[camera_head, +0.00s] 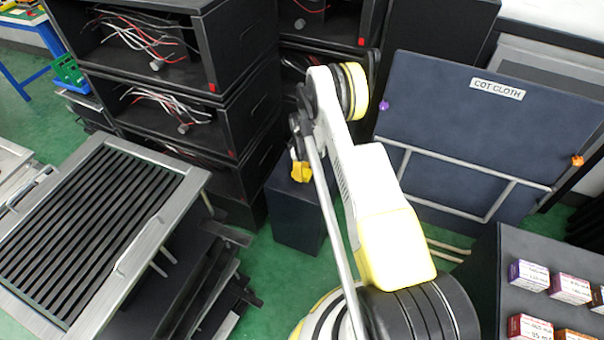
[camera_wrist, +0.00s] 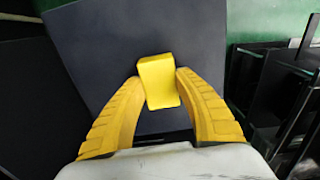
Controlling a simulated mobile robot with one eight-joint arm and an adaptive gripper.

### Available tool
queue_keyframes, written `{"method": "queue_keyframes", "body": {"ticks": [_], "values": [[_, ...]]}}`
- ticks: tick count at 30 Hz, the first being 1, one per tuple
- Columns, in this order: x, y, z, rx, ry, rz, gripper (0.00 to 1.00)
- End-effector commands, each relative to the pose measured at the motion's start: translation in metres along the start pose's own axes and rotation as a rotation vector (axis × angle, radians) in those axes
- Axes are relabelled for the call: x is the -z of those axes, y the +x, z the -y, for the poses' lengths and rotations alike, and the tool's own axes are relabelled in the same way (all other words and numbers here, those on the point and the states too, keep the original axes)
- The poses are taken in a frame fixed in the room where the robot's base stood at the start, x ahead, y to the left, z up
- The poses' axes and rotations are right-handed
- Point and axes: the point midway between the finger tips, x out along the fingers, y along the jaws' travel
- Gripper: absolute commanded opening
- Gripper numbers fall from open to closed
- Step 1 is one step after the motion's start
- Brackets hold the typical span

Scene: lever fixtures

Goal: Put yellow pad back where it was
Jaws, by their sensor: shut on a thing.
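The yellow pad (camera_wrist: 158,72) is a small block with a bent face. In the wrist view it sits between the tips of my two yellow ribbed fingers. My gripper (camera_wrist: 159,90) is shut on it. Behind the pad is the flat dark surface of a box (camera_wrist: 100,45); I cannot tell whether the pad touches it. In the head view my gripper (camera_head: 301,171) is a yellow patch above the dark box (camera_head: 296,218), partly hidden by my arm. The pad cannot be told apart from the fingers there.
Black open cabinets with loose wires (camera_head: 185,115) stand behind and left of the box. A slatted metal bench (camera_head: 85,230) is at left. A blue-grey board labelled COT CLOTH (camera_head: 470,130) leans at right. Small cartons (camera_head: 528,275) sit on a shelf at lower right. Green floor shows between.

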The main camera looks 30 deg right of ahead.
Motion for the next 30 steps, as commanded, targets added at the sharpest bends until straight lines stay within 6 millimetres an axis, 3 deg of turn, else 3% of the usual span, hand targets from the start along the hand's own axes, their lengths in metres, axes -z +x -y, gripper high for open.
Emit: {"method": "queue_keyframes", "body": {"ticks": [5,6,8,17,20,30], "values": [[0.0,0.0,0.0,0.0,0.0,0.0,0.1],[0.0,0.001,0.0,0.0,0.0,0.0,0.41],[0.0,0.001,0.0,0.0,0.0,0.0,0.58],[0.0,0.0,0.0,0.0,0.0,0.0,0.58],[0.0,-0.009,0.0,0.0,0.0,0.0,0.58],[0.0,-0.083,0.0,0.0,0.0,0.0,0.58]]}}
